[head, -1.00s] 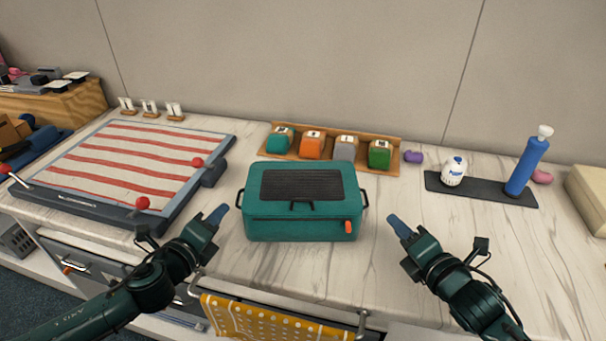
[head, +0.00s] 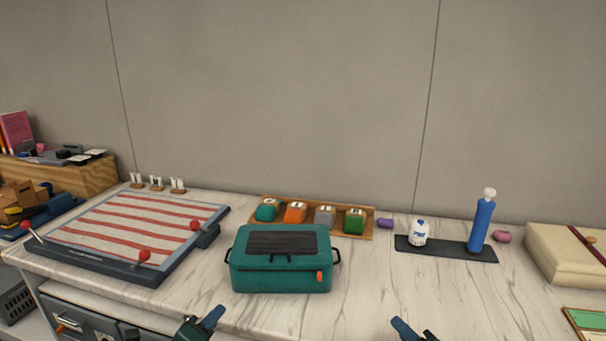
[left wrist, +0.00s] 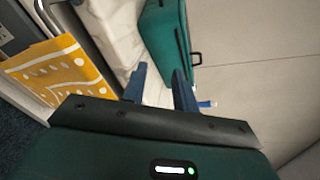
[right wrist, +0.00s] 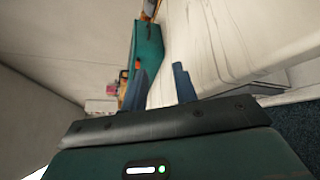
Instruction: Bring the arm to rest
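My left gripper (head: 212,319) shows at the bottom edge of the head view, in front of the counter and left of the teal case. My right gripper (head: 403,328) is at the same edge, to the right of the case. In the left wrist view my left fingers (left wrist: 160,78) stand apart with nothing between them. In the right wrist view my right fingers (right wrist: 160,76) are also apart and empty. The teal case (head: 281,278) stands shut on the counter, touched by neither gripper. Most of both arms is below the head view.
A striped board (head: 135,222) lies left. A wooden rack (head: 283,205) with coloured blocks stands behind. A dark mat (head: 447,250) holds a white bottle (head: 418,233) and blue cylinder (head: 481,225). A yellow cloth (left wrist: 60,68) hangs at the front.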

